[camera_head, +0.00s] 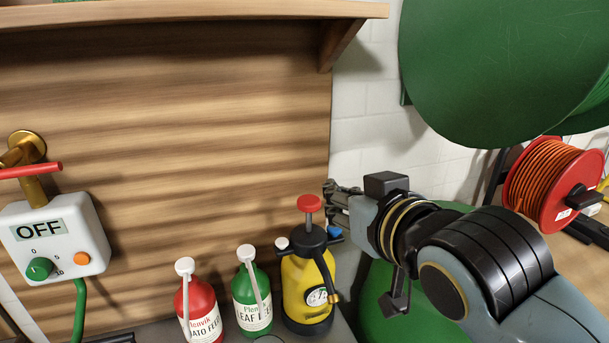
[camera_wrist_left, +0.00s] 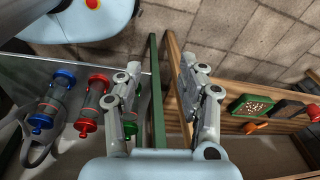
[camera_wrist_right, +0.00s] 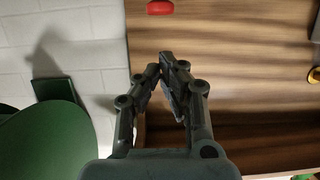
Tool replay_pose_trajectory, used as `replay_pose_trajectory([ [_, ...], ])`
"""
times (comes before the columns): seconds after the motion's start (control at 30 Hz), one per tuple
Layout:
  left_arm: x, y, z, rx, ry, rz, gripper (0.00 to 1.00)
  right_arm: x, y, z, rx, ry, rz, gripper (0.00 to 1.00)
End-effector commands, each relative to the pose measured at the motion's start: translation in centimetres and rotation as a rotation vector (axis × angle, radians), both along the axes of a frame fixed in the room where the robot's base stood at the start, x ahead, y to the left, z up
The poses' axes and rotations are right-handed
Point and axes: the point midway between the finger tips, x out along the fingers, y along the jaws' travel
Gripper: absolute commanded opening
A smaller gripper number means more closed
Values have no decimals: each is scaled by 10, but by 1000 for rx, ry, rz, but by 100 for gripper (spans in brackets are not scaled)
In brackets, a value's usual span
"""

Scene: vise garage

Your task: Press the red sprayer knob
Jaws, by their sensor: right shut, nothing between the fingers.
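The yellow sprayer (camera_head: 296,282) stands upright on the bench against the wooden panel. Its red knob (camera_head: 309,203) sits raised on top of the black neck. My right gripper (camera_head: 332,190) is shut and empty, just right of the knob and slightly above it in the head view; whether it touches the knob is unclear. In the right wrist view, the shut fingertips (camera_wrist_right: 165,62) point toward a red piece (camera_wrist_right: 160,7) at the top edge, apparently the knob. My left gripper (camera_wrist_left: 163,66) is open and empty in the left wrist view, well away from the sprayer.
A red bottle (camera_head: 197,302) and a green bottle (camera_head: 252,298) stand left of the sprayer. A tap timer (camera_head: 55,240) reading OFF hangs at left. A shelf (camera_head: 180,12) juts out above. A red cable reel (camera_head: 548,187) and green rounded shapes are at right.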

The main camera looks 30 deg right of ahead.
Motion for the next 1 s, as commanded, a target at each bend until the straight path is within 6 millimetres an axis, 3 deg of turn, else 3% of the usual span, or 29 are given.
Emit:
replay_pose_trajectory([
  [0.17, -10, 0, 2, 0, 14, 0, 40, 0, -2, 22, -2, -53, -12, 0],
  [0.33, -27, 1, 1, 1, 40, 1, 40, 0, -2, 23, -2, -56, -12, 0],
  [0.57, -23, 2, 2, 2, 34, 1, 40, 3, -2, 22, -1, -55, -11, 0],
  [0.77, -12, 3, 8, 4, 17, 0, 40, 27, -8, 18, -5, -56, -10, 0],
  [1.0, -11, 3, 21, 4, 14, -1, 40, 76, -20, 6, -5, -55, -11, 0],
])
